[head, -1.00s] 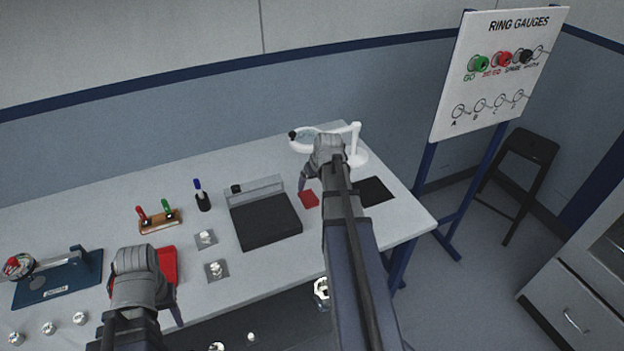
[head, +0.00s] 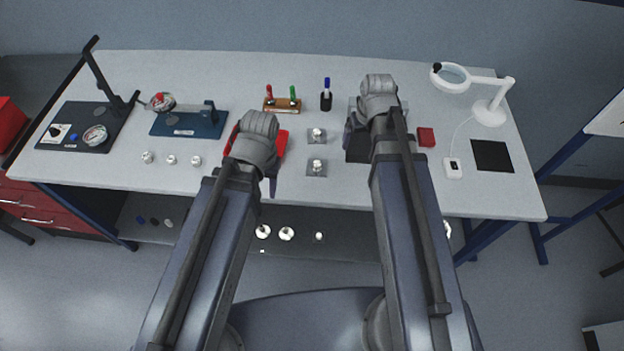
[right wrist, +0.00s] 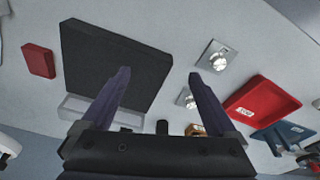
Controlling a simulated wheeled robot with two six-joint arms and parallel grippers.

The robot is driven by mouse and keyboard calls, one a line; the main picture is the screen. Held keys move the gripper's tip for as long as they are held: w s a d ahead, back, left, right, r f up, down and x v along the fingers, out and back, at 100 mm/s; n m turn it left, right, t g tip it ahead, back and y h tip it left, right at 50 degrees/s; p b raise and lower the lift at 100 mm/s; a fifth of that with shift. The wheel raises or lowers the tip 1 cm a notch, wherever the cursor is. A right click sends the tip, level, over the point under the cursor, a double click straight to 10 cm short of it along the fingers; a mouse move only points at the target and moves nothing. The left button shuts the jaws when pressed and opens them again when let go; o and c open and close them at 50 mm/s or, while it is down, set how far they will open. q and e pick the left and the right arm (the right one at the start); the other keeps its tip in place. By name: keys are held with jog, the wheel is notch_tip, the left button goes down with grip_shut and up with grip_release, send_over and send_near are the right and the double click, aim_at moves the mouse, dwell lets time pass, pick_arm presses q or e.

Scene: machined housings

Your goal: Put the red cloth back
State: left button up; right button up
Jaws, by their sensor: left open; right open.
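A small flat red square, which looks like the folded red cloth (head: 426,137), lies on the bench right of the black pad (head: 359,148). It also shows at the left in the right wrist view (right wrist: 39,61). My right gripper (head: 376,115) is open and empty above the black pad, left of the cloth; its spread fingers also show in the right wrist view (right wrist: 161,85). My left gripper (head: 253,160) is open over a labelled red tray (head: 277,143), partly hiding it. The tray looks empty in the right wrist view (right wrist: 262,103).
A white magnifier lamp (head: 490,112) and a black mat (head: 492,156) are at the right. Two metal parts on square plates (head: 317,167) stand between my grippers. A plug rack (head: 282,105), a pen cup (head: 326,101) and a blue gauge stand (head: 190,124) are further back.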

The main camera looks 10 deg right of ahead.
jog(key=s+a+n+g+h, duration=0.1)
jog(key=s+a+n+g, duration=0.1)
jog(key=s+a, duration=0.9)
jog(key=a+n, duration=0.1)
jog(key=a, duration=0.3)
jog(key=shift+s+a, duration=0.3)
jog(key=shift+a, duration=0.05)
pick_arm(q)
jog(key=shift+d, duration=0.1)
